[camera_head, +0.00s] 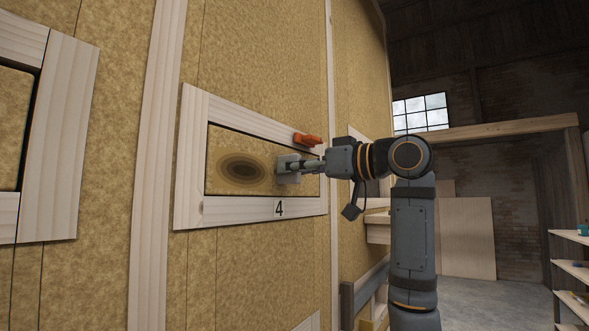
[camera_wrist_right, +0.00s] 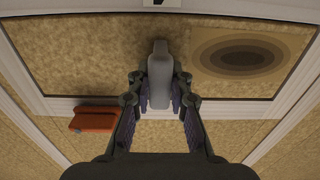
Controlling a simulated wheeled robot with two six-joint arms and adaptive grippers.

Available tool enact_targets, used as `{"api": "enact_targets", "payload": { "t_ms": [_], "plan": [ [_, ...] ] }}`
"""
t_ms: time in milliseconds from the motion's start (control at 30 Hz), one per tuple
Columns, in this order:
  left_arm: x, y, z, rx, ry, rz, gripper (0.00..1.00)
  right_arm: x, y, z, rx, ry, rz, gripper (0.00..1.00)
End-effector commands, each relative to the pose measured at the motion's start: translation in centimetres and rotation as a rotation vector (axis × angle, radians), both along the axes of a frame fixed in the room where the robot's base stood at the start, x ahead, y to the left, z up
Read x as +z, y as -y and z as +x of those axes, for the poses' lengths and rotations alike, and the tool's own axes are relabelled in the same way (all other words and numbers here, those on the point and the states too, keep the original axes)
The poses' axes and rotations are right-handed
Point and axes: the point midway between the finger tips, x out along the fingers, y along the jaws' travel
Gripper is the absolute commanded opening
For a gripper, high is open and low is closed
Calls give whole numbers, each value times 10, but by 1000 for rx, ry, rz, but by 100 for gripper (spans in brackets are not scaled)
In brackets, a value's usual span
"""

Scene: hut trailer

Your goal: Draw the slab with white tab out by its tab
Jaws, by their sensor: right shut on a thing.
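The slab (camera_head: 222,175) is a tan, rough-faced panel with dark oval rings on it, set inside a pale wooden frame marked 4. In the head view its tab shows as a pale block (camera_head: 290,177) on the slab's right part, partly behind my fingers. In the right wrist view the tab (camera_wrist_right: 159,75) is a light grey upright piece between my fingertips. My right gripper (camera_head: 302,166) is shut on the tab; it also shows in the right wrist view (camera_wrist_right: 160,92). The slab (camera_wrist_right: 100,50) sits within its frame. My left gripper is not in view.
An orange-red block (camera_head: 307,140) sits on the frame's upper edge, close above my right gripper; it also shows in the right wrist view (camera_wrist_right: 94,120). Another framed opening (camera_head: 62,135) is at the left. A shelf (camera_head: 572,238) stands far right, beyond open floor.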

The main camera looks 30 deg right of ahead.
Motion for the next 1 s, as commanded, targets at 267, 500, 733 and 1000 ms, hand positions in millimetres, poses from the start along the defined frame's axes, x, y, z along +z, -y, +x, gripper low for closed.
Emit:
{"api": "enact_targets", "payload": {
  "t_ms": [267,500,733,1000],
  "plan": [
    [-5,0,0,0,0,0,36,0,5,-12,-1,3,1,0],
    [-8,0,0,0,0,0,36,0,9,-22,-1,2,0,0],
    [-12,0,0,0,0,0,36,0,13,-32,-1,2,0,0],
    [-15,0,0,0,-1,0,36,0,18,-44,-1,2,1,0]
  ]
}}
